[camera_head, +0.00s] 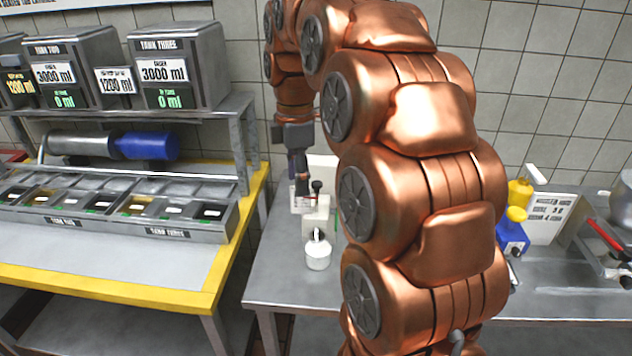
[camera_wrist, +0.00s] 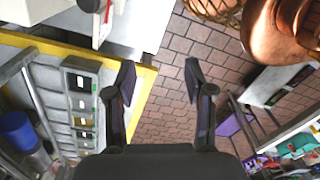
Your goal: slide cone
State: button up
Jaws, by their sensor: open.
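My gripper (camera_head: 298,178) is at the far end of my copper arm, above the left part of the grey metal table (camera_head: 275,285). In the wrist view its two dark fingers are spread apart, and the space between their tips (camera_wrist: 160,82) is empty, with brick floor and a yellow table edge beyond. I cannot pick out a cone in either view. A white device with a black knob (camera_head: 316,219) stands just below and beside the gripper in the head view. My arm hides the middle of the table.
A small white jar (camera_head: 318,255) stands on the table in front of the device. A yellow-edged bench (camera_head: 150,292) with a row of bins (camera_head: 115,208) is at left, under dispensers (camera_head: 180,65). A blue and yellow bottle (camera_head: 513,235) stands at right.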

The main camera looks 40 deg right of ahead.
aim_at(317, 182)
jog(key=w+d+n, duration=0.1)
jog(key=d, duration=0.1)
jog(key=w+d+n, duration=0.1)
jog(key=w+d, duration=0.1)
jog(key=w+d+n, duration=0.2)
jog(key=d, duration=0.1)
jog(key=shift+r+b, duration=0.35)
jog(key=shift+b, duration=0.05)
jog(key=shift+w+d+r+n, duration=0.1)
jog(key=shift+w+d+n, duration=0.1)
jog(key=shift+d, duration=0.15)
jog(key=shift+w+d+n, duration=0.1)
jog(key=shift+d+n, duration=0.1)
jog(key=shift+d, duration=0.15)
jog(key=shift+f+p, duration=1.3)
jog(key=shift+f, duration=2.55)
jog(key=shift+c, duration=0.4)
grip_shut()
